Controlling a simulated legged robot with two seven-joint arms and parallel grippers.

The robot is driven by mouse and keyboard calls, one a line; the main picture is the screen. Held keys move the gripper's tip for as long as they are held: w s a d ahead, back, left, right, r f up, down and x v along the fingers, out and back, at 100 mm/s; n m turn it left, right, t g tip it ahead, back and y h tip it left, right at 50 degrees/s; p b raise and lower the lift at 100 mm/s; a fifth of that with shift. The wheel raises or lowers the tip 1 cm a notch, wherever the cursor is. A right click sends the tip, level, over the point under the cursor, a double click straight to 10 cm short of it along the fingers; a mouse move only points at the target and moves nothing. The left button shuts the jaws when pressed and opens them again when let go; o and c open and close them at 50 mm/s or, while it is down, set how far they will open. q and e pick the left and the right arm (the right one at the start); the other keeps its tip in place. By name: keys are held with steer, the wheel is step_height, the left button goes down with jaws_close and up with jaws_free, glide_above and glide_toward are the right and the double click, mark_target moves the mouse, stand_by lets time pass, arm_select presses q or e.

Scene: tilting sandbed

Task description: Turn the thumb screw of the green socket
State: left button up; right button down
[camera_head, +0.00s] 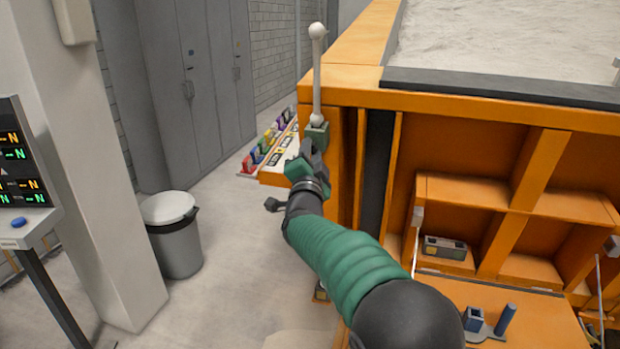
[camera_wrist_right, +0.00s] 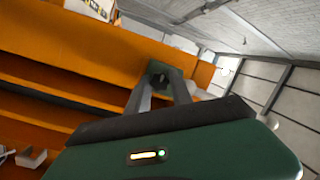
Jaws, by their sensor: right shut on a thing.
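The green socket (camera_head: 318,132) is a small grey-green block on the orange corner post of the sandbed. My right gripper (camera_head: 310,158) reaches up to the socket from below and in front. In the right wrist view the two fingers of my right gripper (camera_wrist_right: 161,82) close in around a small dark part at the socket (camera_wrist_right: 158,67). The thumb screw itself is hidden by the fingers. My left gripper is not in view.
The orange sandbed frame (camera_head: 450,98) fills the right side, with open compartments below. A shelf with several coloured items (camera_head: 270,138) sits behind my gripper. A grey bin (camera_head: 176,240), a pillar and a display stand (camera_head: 25,228) are at left. The floor between is clear.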

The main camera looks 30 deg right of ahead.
steer(key=shift+w+a+f+m+g+h+b, duration=0.15)
steer(key=shift+m+h+b, duration=0.55)
steer(key=shift+m+b, duration=2.3)
steer(key=shift+s+d+f+m+g+h+b, duration=0.2)
steer(key=shift+m+h+b, duration=0.5)
steer(key=shift+m+b, duration=2.25)
steer(key=shift+w+a+f+m+g+h+b, duration=0.2)
steer(key=shift+m+h+b, duration=0.5)
steer(key=shift+m+b, duration=2.3)
steer(key=c, duration=1.4)
jaws_free()
steer(key=shift+o, duration=1.1)
steer(key=shift+r, duration=0.15)
